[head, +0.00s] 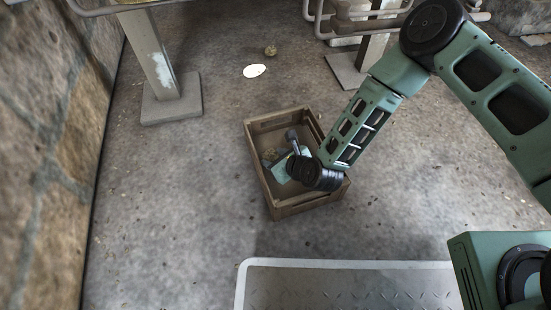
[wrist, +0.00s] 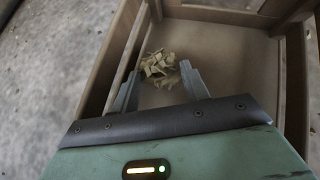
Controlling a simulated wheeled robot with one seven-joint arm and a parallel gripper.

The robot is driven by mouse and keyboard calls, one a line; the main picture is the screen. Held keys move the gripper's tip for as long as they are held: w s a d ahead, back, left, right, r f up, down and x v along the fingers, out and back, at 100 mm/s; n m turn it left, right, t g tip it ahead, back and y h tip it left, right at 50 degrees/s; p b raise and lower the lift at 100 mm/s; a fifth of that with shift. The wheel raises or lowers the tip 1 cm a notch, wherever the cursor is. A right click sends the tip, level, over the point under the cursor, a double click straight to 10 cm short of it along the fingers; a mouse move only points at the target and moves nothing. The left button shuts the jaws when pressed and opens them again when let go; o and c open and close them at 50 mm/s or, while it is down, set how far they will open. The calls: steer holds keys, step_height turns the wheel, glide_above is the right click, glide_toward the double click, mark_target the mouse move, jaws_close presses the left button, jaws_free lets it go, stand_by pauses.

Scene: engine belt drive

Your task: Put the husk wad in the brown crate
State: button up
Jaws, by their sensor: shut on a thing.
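The husk wad (wrist: 160,66) is a pale, crumpled bundle of dry leaf strips. In the wrist view it sits between the fingertips of my gripper (wrist: 159,80), which is shut on it. The brown crate (head: 262,178) is an open wooden box on the floor in the middle of the head view. My gripper (head: 273,160) is over the crate and reaches down inside its walls. In the wrist view the crate's floor (wrist: 240,62) and walls surround the wad. I cannot tell whether the wad touches the crate's floor. In the head view my gripper and wrist mostly hide it.
A small brownish lump (head: 270,50) and a white oval patch (head: 254,71) are on the floor beyond the crate. Metal posts on footplates stand at the back left (head: 171,108) and back right (head: 349,72). A stone wall (head: 45,150) runs along the left.

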steer(key=shift+f, duration=0.15)
steer(key=o, duration=0.7)
